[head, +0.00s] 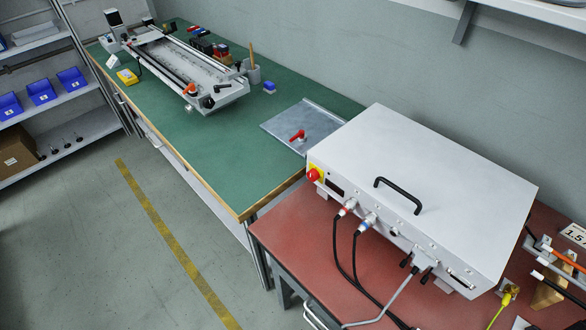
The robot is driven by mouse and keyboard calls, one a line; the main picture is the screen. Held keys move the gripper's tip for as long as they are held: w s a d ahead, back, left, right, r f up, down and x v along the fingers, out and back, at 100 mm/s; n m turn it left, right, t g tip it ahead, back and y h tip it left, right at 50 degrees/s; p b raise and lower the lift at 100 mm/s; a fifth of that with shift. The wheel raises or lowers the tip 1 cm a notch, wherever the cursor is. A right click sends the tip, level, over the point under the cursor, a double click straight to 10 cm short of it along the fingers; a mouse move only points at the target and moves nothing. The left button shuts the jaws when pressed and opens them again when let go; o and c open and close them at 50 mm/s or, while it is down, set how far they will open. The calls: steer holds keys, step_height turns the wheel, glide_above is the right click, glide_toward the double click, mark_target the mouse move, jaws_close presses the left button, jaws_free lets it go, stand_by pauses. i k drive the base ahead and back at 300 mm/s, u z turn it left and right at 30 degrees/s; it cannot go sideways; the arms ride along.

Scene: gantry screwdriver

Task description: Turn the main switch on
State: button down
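A large white control box (430,185) stands on a red-topped bench at the right. A red knob (313,175) on a yellow plate sits at the left end of its front face and looks like the main switch. The knob's turned position is too small to read. A black carry handle (398,195) is on the lid. Cables with a red-ringed plug (347,206) and a blue-ringed plug (367,221) join the front face. My gripper is not in view.
A green-topped bench (215,150) holds a gantry machine (185,65), a yellow device (127,77) and a metal plate (290,122) with a red-handled part (298,136). Black cables hang before the box. The floor (110,240) at left is clear.

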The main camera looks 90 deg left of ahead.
mark_target(313, 175)
steer(key=u, duration=2.8)
steer(key=k, duration=0.6)
steer(key=u, duration=0.45)
